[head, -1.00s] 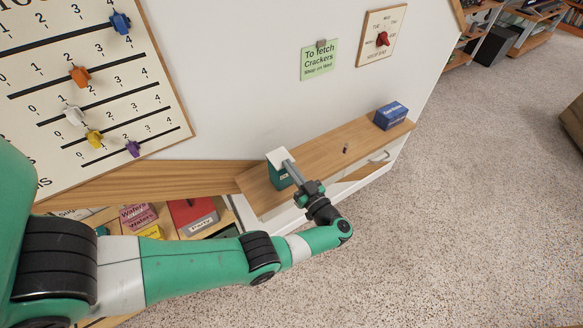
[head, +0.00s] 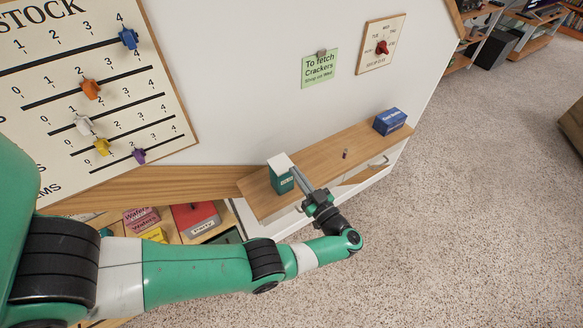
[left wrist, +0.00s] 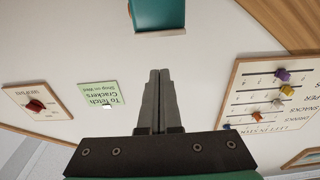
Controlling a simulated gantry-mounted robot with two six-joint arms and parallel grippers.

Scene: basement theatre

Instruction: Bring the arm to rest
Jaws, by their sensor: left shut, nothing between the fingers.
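My left arm comes in from the left in the head view. Its gripper (head: 295,170) is at the right side of a green carton with a white top (head: 281,180) on the wooden shelf (head: 325,155). The fingers are shut together with nothing between them; the left wrist view shows them (left wrist: 160,73) side by side. In that view the carton (left wrist: 157,14) is just beyond the fingertips, with a small gap showing. My right gripper is in neither view.
A blue box (head: 390,121) and a small dark item (head: 345,154) stand on the shelf. Boxes, one red (head: 195,216), fill a lower cubby. A stock board (head: 90,90), green note (head: 320,67) and dial board (head: 381,45) hang on the wall. Carpet at right is clear.

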